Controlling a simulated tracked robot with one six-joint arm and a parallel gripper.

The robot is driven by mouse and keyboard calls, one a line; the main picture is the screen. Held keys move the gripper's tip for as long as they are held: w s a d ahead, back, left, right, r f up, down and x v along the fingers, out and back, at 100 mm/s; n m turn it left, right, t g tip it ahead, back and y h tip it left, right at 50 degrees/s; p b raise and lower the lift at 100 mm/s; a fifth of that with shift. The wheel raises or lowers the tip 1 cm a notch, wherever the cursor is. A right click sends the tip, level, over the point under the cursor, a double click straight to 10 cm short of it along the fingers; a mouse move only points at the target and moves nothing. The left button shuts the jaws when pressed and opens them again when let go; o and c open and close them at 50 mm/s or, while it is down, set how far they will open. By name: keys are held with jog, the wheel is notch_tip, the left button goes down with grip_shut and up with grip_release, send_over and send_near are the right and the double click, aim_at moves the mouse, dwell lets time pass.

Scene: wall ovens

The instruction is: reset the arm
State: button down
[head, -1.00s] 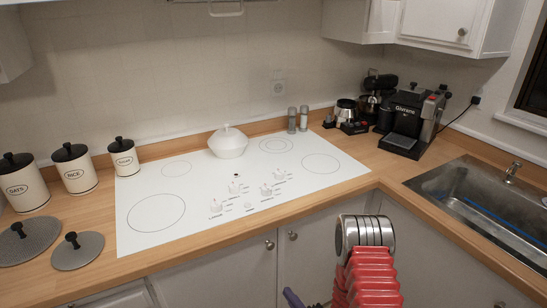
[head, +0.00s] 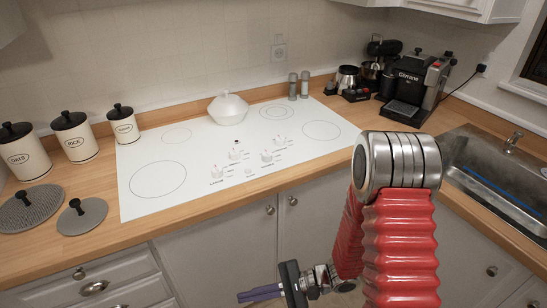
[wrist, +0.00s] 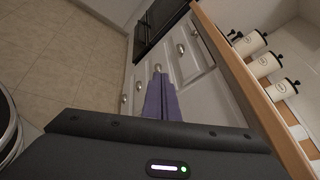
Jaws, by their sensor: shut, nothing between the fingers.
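My gripper (head: 261,293) is low in the head view, in front of the white cabinet doors below the counter. Its purple fingers point left and lie together with nothing between them. In the wrist view, the closed purple fingers (wrist: 161,98) point toward the cabinet drawers (wrist: 187,61). My red and silver arm stands at the lower right of the head view, in front of the counter's front corner. No held object shows.
The wooden counter (head: 98,225) carries a white cooktop (head: 200,200) with a white lidded pot (head: 228,109), canisters (head: 75,138) at left and a coffee machine (head: 408,88) at right. A sink (head: 490,170) is at far right. Tiled floor (wrist: 60,55) is open in the wrist view.

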jog(key=s+d+r+n+h, duration=0.35)
jog(key=d+r+h, duration=0.2)
jog(key=d, duration=0.25)
jog(key=s+d+r+n+h, duration=0.3)
jog(key=d+r+n+h, duration=0.15)
jog(key=d+h, duration=0.2)
jog(key=d+r+n+t+h, duration=0.1)
jog(key=d+r+t, duration=0.2)
jog(key=r, duration=0.5)
jog(key=d+r+t+h, duration=0.1)
jog(key=d+r+t, duration=0.3)
jog(key=r, duration=0.5)
jog(key=shift+d+r+n+h, duration=0.2)
jog(key=shift+r+n+h, duration=0.1)
jog(key=shift+n+h, duration=0.1)
jog(key=shift+w, duration=0.1)
dwell(0.8)
